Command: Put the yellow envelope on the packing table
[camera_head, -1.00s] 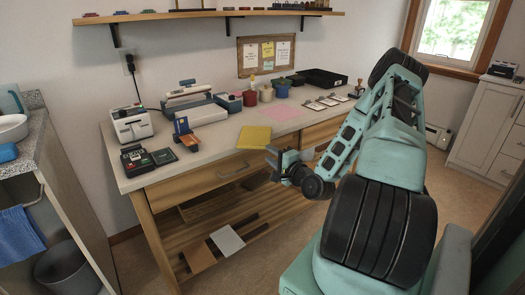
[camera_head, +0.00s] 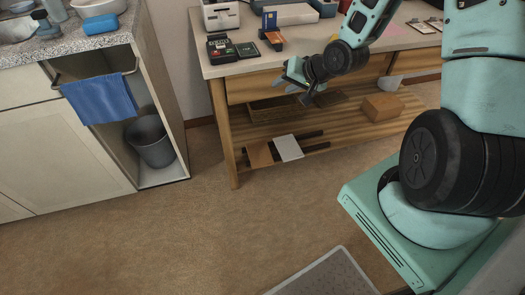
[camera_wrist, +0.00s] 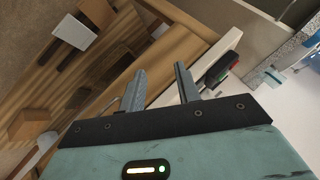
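The yellow envelope is not visible in the current views; my arm covers part of the bench top where a yellow flat item lay in the earlier head view. The wooden bench with a pale top (camera_head: 300,48) stands at the back; I cannot tell if it is the packing table. My gripper (camera_head: 293,86) hangs in front of the bench's drawer front, below the top's edge. In the wrist view my gripper (camera_wrist: 160,82) has its two fingers apart with nothing held between them. The bench's pale edge and wooden front show beyond the fingers.
A black device (camera_head: 219,47) and an orange-and-blue item (camera_head: 272,38) stand on the bench. A cardboard box (camera_head: 382,107) and flat pieces (camera_head: 288,148) lie on its lower shelf. A cabinet with a blue towel (camera_head: 100,97) and a grey bin (camera_head: 150,142) are left. The middle floor is clear.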

